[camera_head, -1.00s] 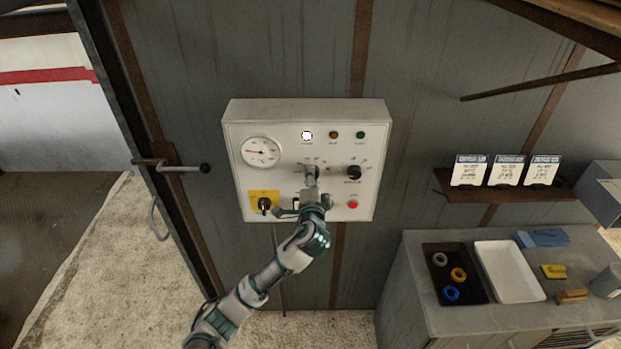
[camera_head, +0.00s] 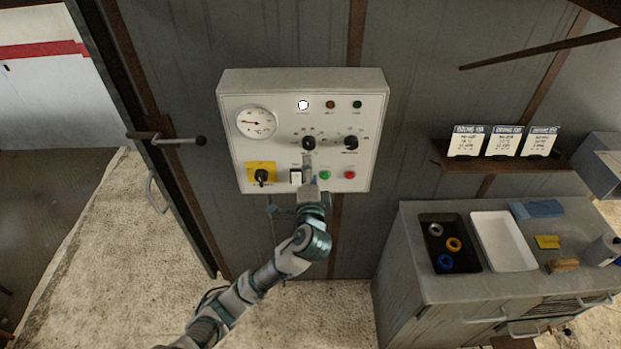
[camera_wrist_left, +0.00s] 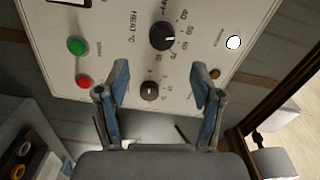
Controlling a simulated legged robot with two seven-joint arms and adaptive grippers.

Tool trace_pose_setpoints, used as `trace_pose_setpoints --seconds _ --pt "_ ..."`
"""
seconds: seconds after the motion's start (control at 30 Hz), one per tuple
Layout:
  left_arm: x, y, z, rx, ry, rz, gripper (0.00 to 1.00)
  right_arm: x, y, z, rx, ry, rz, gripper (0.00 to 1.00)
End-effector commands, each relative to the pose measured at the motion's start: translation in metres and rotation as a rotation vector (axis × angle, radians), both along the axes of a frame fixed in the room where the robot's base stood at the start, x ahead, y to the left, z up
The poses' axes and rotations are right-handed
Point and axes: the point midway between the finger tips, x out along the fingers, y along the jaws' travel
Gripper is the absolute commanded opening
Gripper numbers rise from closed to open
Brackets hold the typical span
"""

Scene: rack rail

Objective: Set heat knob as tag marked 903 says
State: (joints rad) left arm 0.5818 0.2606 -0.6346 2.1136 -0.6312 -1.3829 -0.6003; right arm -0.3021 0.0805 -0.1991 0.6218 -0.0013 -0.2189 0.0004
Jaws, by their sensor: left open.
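The heat knob (camera_head: 309,143) is the left of two black knobs on the white control panel (camera_head: 240,90). In the left wrist view the heat knob (camera_wrist_left: 162,37) shows beside its "HEAT °C" label and number scale; I cannot tell its exact setting. My left gripper (camera_head: 308,172) is below it, open and empty. In the wrist view the open fingers (camera_wrist_left: 162,82) stand apart in front of the panel, with the second knob (camera_wrist_left: 150,91) showing between them. Three tags, left (camera_head: 467,142), middle (camera_head: 504,142) and right (camera_head: 540,142), stand on a shelf; their numbers are too small to read.
The panel also has a dial gauge (camera_head: 257,122), a black switch on a yellow plate (camera_head: 261,174), a white rocker switch (camera_head: 296,177), a green button (camera_head: 325,175) and a red button (camera_head: 350,174). A cabinet (camera_head: 420,285) with trays stands at right.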

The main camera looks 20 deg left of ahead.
Motion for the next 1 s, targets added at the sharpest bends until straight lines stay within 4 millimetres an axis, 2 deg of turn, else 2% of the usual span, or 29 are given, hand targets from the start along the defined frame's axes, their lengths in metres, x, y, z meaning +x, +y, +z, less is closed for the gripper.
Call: trace_pose_setpoints --seconds 0.1,0.23,0.77,0.87,0.97,1.0 --pt "-0.017 -0.006 -0.001 0.0 0.001 -0.002 0.67 0.0 0.0 0.0 0.0 0.0 0.0 0.0" --pt "-0.025 -0.009 -0.001 0.0 0.001 -0.002 0.67 0.0 0.0 0.0 0.001 0.0 0.0 0.0" --pt "-0.027 -0.009 -0.002 0.0 0.003 -0.001 0.67 0.001 0.001 0.0 0.001 0.001 0.0 0.0" --pt "-0.019 -0.009 -0.021 -0.004 0.032 -0.004 0.67 0.001 0.001 -0.003 0.001 0.001 -0.001 0.0" --pt "-0.002 -0.009 -0.069 -0.021 0.104 -0.015 0.67 0.0 0.001 -0.009 0.001 0.001 -0.001 0.0" --pt "0.006 -0.008 -0.096 -0.035 0.143 -0.02 0.67 0.0 0.001 -0.012 0.002 0.001 -0.001 0.0"
